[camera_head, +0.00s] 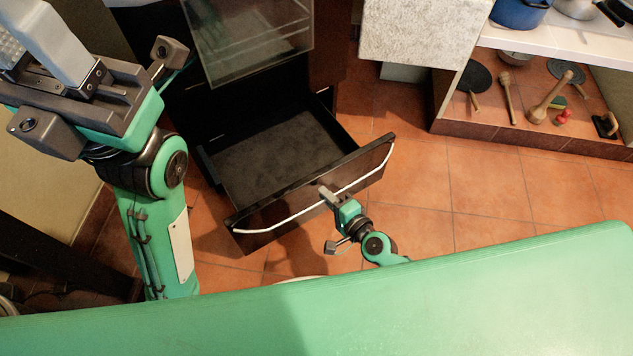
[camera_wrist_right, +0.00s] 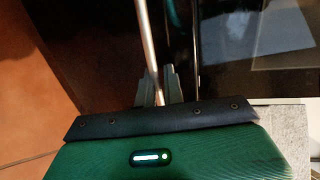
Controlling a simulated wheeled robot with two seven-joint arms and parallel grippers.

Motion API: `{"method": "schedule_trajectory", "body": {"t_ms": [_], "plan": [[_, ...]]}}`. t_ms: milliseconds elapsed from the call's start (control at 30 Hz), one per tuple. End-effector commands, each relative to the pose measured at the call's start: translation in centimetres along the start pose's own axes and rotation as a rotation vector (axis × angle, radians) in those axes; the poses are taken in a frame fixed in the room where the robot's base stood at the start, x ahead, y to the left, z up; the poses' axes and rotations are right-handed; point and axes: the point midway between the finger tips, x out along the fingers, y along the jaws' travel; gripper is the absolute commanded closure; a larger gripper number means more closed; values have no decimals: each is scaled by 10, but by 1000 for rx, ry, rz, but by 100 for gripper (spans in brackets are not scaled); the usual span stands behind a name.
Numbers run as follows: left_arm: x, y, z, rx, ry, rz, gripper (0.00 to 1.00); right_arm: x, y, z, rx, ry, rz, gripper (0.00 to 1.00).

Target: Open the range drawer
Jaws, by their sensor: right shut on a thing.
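The range drawer (camera_head: 280,152) is a dark, empty drawer under the range (camera_head: 250,40), pulled far out in the head view. Its black front panel (camera_head: 345,165) carries a long pale bar handle (camera_head: 365,181). My right gripper (camera_head: 327,194) is shut on the handle near its middle. In the right wrist view the handle (camera_wrist_right: 147,45) runs down between the fingers of the right gripper (camera_wrist_right: 159,88). My left gripper (camera_head: 40,35) is raised at the upper left, away from the drawer; its fingertips are partly cut off by the frame edge.
The range has a glassy door above the drawer. A shelf unit (camera_head: 480,125) at the right holds wooden tools and pans, with a blue pot (camera_head: 520,12) on its top. The tiled floor (camera_head: 480,185) right of the drawer is clear. A wall (camera_head: 40,195) is at the left.

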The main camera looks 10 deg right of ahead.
Motion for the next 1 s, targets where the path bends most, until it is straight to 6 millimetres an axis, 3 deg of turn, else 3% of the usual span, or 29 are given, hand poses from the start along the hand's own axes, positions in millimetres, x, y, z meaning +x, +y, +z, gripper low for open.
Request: {"method": "schedule_trajectory", "body": {"t_ms": [100,300,700,733,800,1000], "plan": [[1,0,-1,2,11,5,64,-17,6,2,-2,-1,2,100],[3,0,0,3,11,7,64,-31,7,3,0,0,1,100],[6,-1,-2,2,21,2,64,-34,7,3,0,1,0,100],[6,-1,-1,2,21,1,64,-34,7,3,0,1,0,88],[5,-1,-1,2,19,1,64,-34,7,3,0,1,0,75],[4,-1,-1,2,15,-1,64,-34,7,3,0,1,-1,72]]}}
